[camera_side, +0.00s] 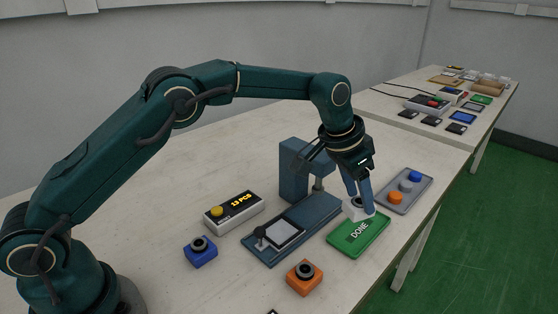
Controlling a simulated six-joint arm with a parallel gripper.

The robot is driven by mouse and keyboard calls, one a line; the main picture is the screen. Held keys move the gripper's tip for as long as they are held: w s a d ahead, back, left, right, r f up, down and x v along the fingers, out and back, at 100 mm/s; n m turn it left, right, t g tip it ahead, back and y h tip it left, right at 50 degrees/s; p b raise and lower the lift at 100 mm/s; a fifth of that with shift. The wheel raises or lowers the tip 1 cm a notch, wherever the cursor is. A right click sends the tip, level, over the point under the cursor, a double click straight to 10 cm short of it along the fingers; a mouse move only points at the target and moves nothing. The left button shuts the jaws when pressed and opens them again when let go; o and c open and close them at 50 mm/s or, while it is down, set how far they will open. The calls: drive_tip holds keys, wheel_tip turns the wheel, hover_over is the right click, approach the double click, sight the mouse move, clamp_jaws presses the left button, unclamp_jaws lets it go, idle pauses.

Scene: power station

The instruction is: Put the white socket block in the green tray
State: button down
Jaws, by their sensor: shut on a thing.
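My gripper (361,197) points down over the back end of the green tray, with its blue fingers shut on the white socket block (352,209). The fingers partly hide the block. The green tray (345,236) lies flat on the table and has "DONE" in white letters on it. The block is at the tray's back edge in the picture. I cannot tell whether it touches the tray or hangs just above it.
A blue press-like fixture (293,170) stands left of the gripper. A grey tray (410,190) with orange, grey and blue pieces lies to the right. A counter box (234,211) reads "13 PCS".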

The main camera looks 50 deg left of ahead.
drive_tip(key=shift+f, duration=3.3)
drive_tip(key=shift+f, duration=0.1)
drive_tip(key=shift+c, duration=1.3)
unclamp_jaws()
drive_tip(key=v, duration=1.2)
drive_tip(key=s+a+r+n, duration=0.1)
drive_tip(key=s+a+r, duration=0.2)
drive_tip(key=s, duration=0.3)
drive_tip(key=s+a+r+n, duration=0.1)
drive_tip(key=s+a+r, duration=0.2)
drive_tip(key=s, duration=0.2)
drive_tip(key=s+a+f+n+t+y, duration=0.1)
drive_tip(key=s+a+f+n, duration=0.1)
drive_tip(key=s, duration=1.1)
drive_tip(key=shift+a+f+n+y, duration=0.3)
drive_tip(key=shift+a+f+y, duration=0.1)
drive_tip(key=shift+a+f, duration=0.55)
